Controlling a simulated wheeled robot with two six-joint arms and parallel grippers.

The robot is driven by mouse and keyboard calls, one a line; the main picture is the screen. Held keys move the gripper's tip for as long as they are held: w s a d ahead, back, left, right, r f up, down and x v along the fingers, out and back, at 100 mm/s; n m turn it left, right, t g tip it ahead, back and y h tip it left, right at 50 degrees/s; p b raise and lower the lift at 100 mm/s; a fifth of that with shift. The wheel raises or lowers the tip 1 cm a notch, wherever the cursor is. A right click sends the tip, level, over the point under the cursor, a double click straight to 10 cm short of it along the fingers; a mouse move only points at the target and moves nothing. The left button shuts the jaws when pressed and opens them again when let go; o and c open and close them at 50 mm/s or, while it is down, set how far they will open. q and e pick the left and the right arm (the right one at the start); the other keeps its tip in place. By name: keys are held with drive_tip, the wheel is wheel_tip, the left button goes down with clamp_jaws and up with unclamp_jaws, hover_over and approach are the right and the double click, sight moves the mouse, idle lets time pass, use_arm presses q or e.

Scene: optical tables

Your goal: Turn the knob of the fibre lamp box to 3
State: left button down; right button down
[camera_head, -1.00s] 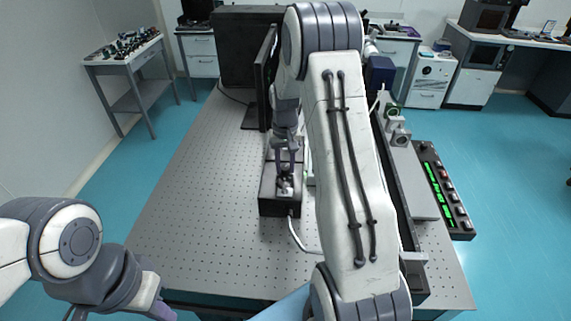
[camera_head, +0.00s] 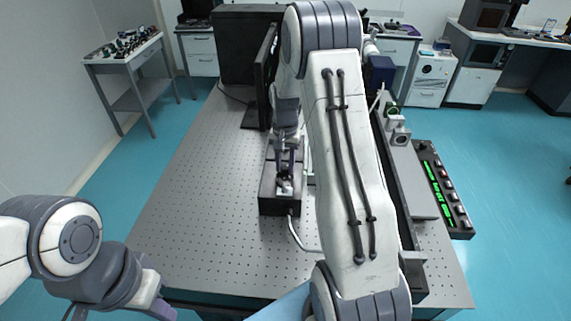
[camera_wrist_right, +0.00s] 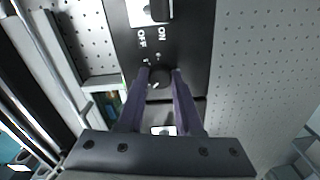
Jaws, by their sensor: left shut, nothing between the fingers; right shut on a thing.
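The fibre lamp box (camera_head: 268,200) is a black box on the perforated optical table, and a white cable leaves its front. In the right wrist view its black face (camera_wrist_right: 190,45) carries a white switch (camera_wrist_right: 150,12) with ON and OFF markings. The dark round knob (camera_wrist_right: 159,77) sits below these. My right gripper (camera_wrist_right: 161,75) is shut on the knob, one finger on each side; the head view shows it (camera_head: 285,180) over the box. The knob's pointer and number are too small to read. My left gripper (camera_head: 165,310) is low at the left, shut and empty, partly cut off.
A dark monitor (camera_head: 266,75) stands behind the box. A long rail (camera_head: 395,200) and a black unit with green displays (camera_head: 440,190) lie to the right. The left part of the optical table (camera_head: 200,220) is clear.

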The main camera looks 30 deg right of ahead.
sight(285, 167)
drive_tip(key=shift+s, duration=0.1)
drive_tip(key=c, duration=0.6)
unclamp_jaws()
drive_tip(key=shift+r, duration=0.15)
wheel_tip(285, 167, up, 10)
drive_tip(key=shift+r+b, duration=0.1)
drive_tip(key=shift+b, duration=0.85)
drive_tip(key=shift+a, duration=0.1)
